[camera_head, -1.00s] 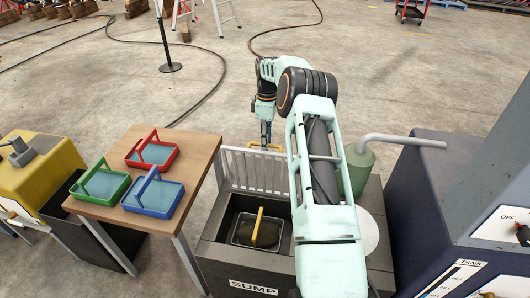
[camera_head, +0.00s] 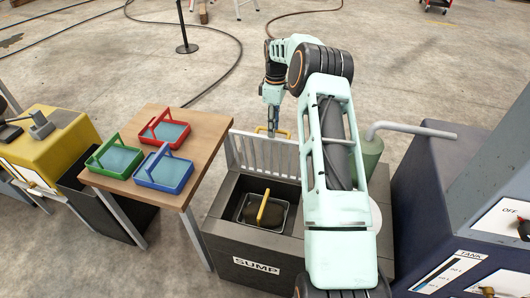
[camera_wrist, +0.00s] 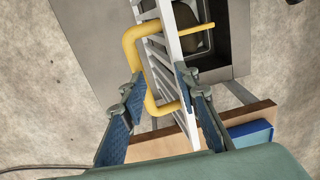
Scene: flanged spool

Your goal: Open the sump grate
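The sump (camera_head: 225,226) is a dark box with a "SUMP" label, and its top opening is uncovered. The white barred grate (camera_head: 248,153) stands upright at the back edge of the opening. Its yellow handle (camera_head: 284,133) is at the top, on the far side, and shows as a bent bar in the wrist view (camera_wrist: 131,48). My gripper (camera_head: 271,119) is at the top of the grate by the handle. In the wrist view its fingers (camera_wrist: 158,88) are spread apart, one on each side of the handle and grate edge, with gaps visible. Contact cannot be told.
Inside the sump sits a grey tray (camera_head: 247,222) with a dark, yellow-handled item (camera_head: 264,208). A wooden table (camera_head: 200,133) with red, green and blue baskets stands left. A green cylinder with a grey pipe (camera_head: 405,128) and a blue tank cabinet (camera_head: 425,190) stand right.

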